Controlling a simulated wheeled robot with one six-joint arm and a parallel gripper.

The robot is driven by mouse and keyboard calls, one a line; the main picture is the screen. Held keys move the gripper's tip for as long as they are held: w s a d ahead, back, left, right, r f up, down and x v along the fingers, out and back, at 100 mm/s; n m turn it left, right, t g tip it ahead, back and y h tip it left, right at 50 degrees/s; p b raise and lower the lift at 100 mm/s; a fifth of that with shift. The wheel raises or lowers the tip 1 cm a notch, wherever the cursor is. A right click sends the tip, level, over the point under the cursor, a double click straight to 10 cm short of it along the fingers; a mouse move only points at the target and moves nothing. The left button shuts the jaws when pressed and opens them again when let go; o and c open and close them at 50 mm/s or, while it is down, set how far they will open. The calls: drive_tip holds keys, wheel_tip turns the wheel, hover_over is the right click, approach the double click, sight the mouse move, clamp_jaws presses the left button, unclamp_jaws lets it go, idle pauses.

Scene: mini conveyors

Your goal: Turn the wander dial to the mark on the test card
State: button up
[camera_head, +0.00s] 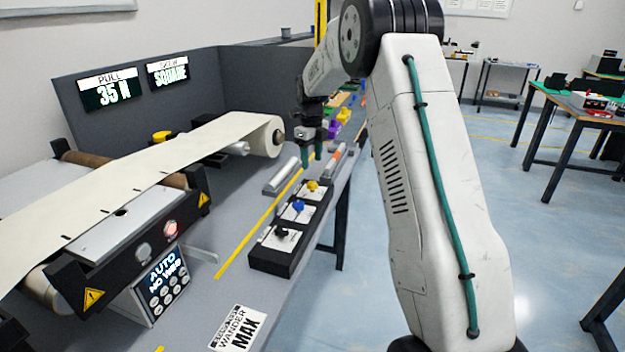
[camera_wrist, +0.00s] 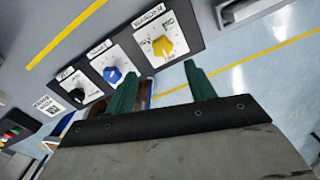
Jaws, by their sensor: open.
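A black box (camera_head: 256,261) carries three dials on white plates in a row. The yellow dial (camera_head: 313,186) is at the far end, the blue dial (camera_head: 298,206) in the middle and the black dial (camera_head: 281,231) nearest. In the wrist view the yellow dial (camera_wrist: 163,45) sits on a plate whose lettering looks like WANDER. The test card (camera_head: 238,328) lies on the table at the front and reads WANDER MAX. My gripper (camera_head: 312,160) is open and empty above the far end of the box. In the wrist view, the yellow dial shows just beyond the gap between its green fingertips (camera_wrist: 160,69).
A conveyor with a cream belt (camera_head: 150,180) runs along the left, with a control panel (camera_head: 165,283) reading AUTO NO WEB. Wall displays show PULL 35 N (camera_head: 109,90) and SKEW SQUARE (camera_head: 168,71). A grey bar (camera_head: 282,176) lies left of the box.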

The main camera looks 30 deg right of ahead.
sight(312, 183)
drive_tip(key=shift+w+d+f, duration=0.2)
drive_tip(key=shift+f, duration=0.3)
wheel_tip(312, 183, down, 8)
drive_tip(key=shift+r, duration=0.25)
drive_tip(key=c, duration=1)
